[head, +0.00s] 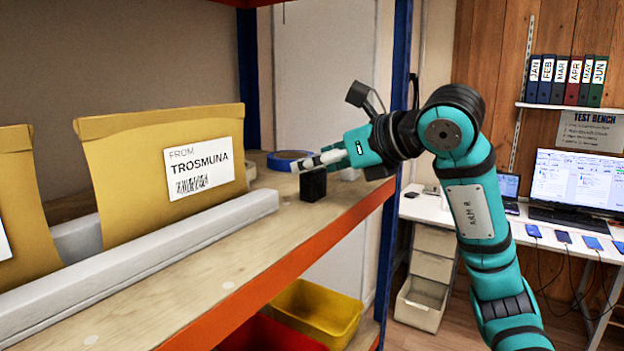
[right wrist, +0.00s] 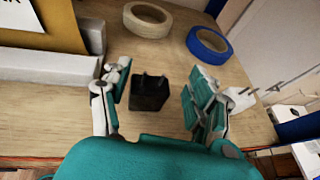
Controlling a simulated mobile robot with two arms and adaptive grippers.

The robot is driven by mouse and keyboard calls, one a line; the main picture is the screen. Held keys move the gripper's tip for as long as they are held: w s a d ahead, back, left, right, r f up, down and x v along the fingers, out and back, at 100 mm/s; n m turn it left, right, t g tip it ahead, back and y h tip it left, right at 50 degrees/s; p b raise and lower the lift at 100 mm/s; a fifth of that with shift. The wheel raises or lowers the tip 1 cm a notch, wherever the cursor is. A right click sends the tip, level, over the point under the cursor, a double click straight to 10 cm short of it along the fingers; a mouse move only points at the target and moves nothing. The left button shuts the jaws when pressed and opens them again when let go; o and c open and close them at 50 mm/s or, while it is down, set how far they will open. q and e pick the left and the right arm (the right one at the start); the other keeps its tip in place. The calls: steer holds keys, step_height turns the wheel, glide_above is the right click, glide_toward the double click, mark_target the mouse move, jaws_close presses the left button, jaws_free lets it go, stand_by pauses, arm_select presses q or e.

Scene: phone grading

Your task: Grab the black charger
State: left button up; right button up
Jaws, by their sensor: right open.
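The black charger (head: 313,185) stands on the wooden shelf near its front edge. In the right wrist view the charger (right wrist: 149,92) is a dark block with two prongs, lying between the two fingers of my right gripper (right wrist: 160,100). The fingers are spread, with a gap on each side, wider on the right. In the head view my right gripper (head: 322,160) reaches in from the right at the charger. My left gripper is in neither view.
A blue tape roll (head: 288,160) and a beige tape roll (right wrist: 148,19) lie behind the charger. A white charger (right wrist: 240,98) sits just right of the gripper. A padded envelope (head: 150,165) stands behind a pale divider bar (head: 150,240) at left. Yellow (head: 318,312) and red bins are below.

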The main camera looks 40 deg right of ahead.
steer(key=shift+w+a+f+p, duration=0.15)
steer(key=shift+w+p, duration=0.25)
steer(key=p+x, duration=0.1)
steer(key=x, duration=0.3)
steer(key=shift+s+p, duration=0.1)
steer(key=shift+p, duration=0.2)
steer(key=shift+w+a+f, duration=0.1)
steer(key=shift+w+f, duration=0.1)
steer(key=shift+w, duration=0.05)
steer(key=shift+s, duration=0.15)
steer(key=shift+c, duration=0.3)
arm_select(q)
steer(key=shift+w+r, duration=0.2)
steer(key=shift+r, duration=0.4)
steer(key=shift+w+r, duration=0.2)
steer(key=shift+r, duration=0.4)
arm_select(e)
jaws_close()
